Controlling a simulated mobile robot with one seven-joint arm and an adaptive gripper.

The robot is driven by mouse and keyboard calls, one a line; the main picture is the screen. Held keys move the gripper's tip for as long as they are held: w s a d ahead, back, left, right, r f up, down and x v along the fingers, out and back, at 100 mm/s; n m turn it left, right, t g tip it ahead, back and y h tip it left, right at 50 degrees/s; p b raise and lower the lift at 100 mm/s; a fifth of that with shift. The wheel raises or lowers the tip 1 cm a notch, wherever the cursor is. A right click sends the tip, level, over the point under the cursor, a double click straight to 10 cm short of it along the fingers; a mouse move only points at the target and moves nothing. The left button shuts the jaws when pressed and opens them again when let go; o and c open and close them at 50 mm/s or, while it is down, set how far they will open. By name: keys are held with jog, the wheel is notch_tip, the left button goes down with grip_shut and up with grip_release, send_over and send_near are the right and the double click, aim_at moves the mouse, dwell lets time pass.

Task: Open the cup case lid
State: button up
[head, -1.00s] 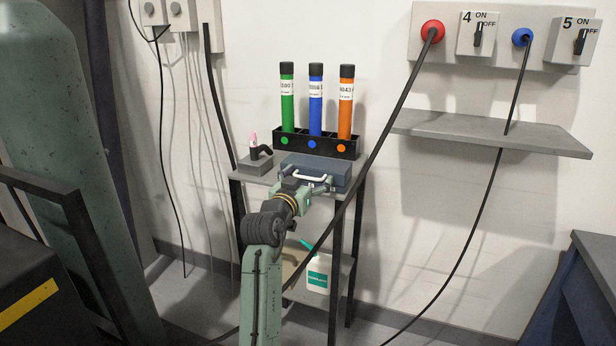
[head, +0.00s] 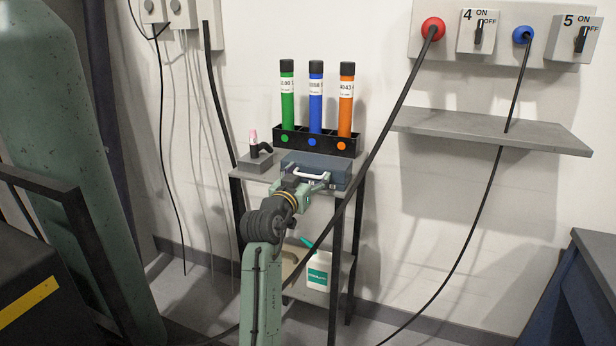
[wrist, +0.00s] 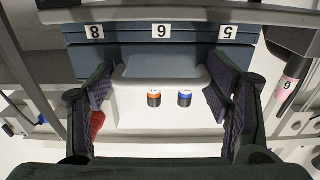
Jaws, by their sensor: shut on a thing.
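The cup case (head: 330,166) is a blue-grey box on top of a small grey stand, and its lid looks down. A pale handle (head: 312,176) shows at its front. My gripper (head: 306,179) is at the case front, its fingers shut on the handle. In the wrist view, which looks upside down, my fingers (wrist: 160,95) stand wide apart at either end of a white bar, apparently the handle. Beyond it, the case front (wrist: 190,35) carries number labels. The finger contact is partly hidden.
A black rack (head: 290,141) with green, blue and orange tubes stands behind the case. A grey block (head: 253,163) with a pink-tipped black item is to the left. A black cable (head: 385,130) hangs close on the right. A white bottle (head: 317,272) is on the lower shelf.

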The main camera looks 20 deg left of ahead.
jog(key=shift+c, duration=0.8)
jog(key=shift+r, duration=0.2)
